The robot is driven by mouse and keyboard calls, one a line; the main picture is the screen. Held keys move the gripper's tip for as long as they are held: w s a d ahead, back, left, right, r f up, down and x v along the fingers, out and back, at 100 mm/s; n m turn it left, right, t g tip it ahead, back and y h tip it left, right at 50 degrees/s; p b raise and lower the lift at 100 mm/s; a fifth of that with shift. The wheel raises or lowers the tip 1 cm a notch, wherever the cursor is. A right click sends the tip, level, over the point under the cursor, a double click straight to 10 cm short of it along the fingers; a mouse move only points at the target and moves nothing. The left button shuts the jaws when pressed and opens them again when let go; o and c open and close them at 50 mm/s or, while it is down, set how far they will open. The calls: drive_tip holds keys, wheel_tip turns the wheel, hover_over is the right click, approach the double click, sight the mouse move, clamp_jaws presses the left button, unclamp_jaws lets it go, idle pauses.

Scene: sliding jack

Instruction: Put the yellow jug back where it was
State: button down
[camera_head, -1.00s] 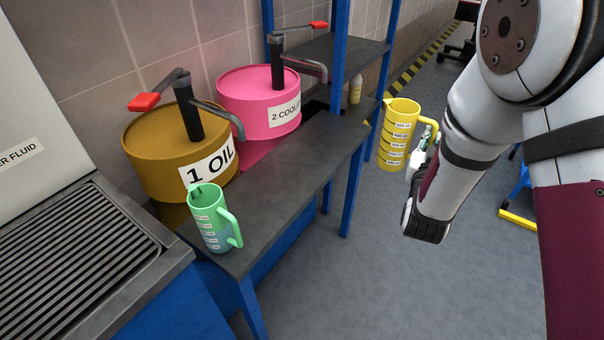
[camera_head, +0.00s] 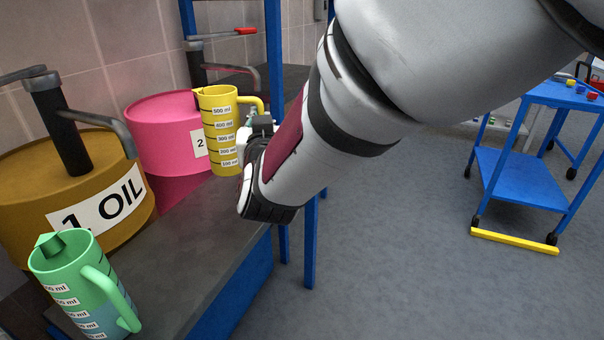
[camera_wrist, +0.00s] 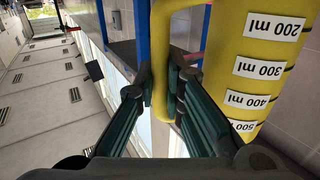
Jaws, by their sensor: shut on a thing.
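The yellow jug (camera_head: 219,135) with ml labels is upright in the head view, in front of the pink coolant drum and over the dark bench; I cannot tell whether its base touches the bench. My gripper (camera_head: 262,124) is at its handle on the right, partly hidden by my wrist. In the wrist view, the jug (camera_wrist: 262,60) fills the right side, and my gripper's dark green fingers (camera_wrist: 160,88) are shut on the yellow handle. The green jug (camera_head: 80,285) stands on the bench at the lower left.
The dark bench (camera_head: 205,235) runs below the jug. The brown oil drum (camera_head: 60,180) and pink coolant drum (camera_head: 160,120), with pump spouts, stand behind it. A blue rack post (camera_head: 275,60) rises beyond. A blue cart (camera_head: 520,175) stands on the open floor at right.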

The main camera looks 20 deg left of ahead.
drive_tip(key=shift+s+a, duration=0.2)
drive_tip(key=shift+a, duration=0.1)
drive_tip(key=shift+a+f, duration=0.1)
drive_tip(key=shift+f, duration=0.2)
wheel_tip(320, 180, down, 9)
drive_tip(key=b, duration=0.4)
drive_tip(key=shift+f, duration=0.15)
drive_tip(key=shift+f, duration=0.15)
drive_tip(key=c, duration=1.7)
unclamp_jaws()
